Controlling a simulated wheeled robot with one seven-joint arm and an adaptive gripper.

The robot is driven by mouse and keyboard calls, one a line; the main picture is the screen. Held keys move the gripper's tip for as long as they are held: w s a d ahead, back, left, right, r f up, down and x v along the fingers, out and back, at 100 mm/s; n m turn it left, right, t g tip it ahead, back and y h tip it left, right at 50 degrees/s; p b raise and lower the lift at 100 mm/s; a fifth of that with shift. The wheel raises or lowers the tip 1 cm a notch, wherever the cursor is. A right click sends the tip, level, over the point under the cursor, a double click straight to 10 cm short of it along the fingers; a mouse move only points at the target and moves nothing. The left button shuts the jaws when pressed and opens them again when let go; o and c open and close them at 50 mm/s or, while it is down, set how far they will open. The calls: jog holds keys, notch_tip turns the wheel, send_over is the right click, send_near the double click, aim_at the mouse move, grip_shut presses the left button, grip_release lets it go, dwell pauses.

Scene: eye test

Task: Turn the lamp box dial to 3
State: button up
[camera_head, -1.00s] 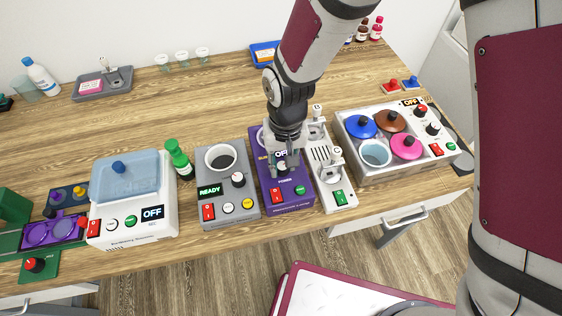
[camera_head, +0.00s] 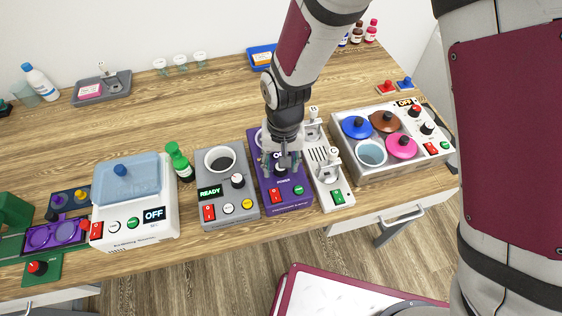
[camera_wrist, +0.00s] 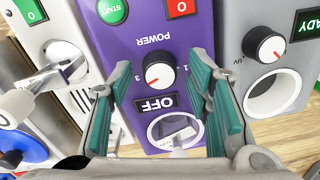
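The purple box (camera_head: 290,200) has an OFF display, a POWER dial, a red switch and a green START button. Its dial (camera_wrist: 159,72) is a black knob with a white face and a red mark. In the wrist view, the number 3 is left of the dial and 1 is right. The red mark seems to point down-left, between the numbers. My gripper (camera_wrist: 159,85) is open, its teal fingers on either side of the dial, apart from it. In the head view my gripper (camera_head: 281,164) hangs over the box and partly hides the display and dial.
A grey READY device (camera_head: 228,212) stands close on the left. A white device with clamps (camera_head: 334,190) stands close on the right. A tray with coloured pots (camera_head: 360,172) is farther right. The wooden table behind is mostly clear.

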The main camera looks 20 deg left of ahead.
notch_tip(320, 180, up, 12)
jog(key=shift+d, duration=0.2)
dwell(0.5)
jog(key=shift+w, duration=0.1)
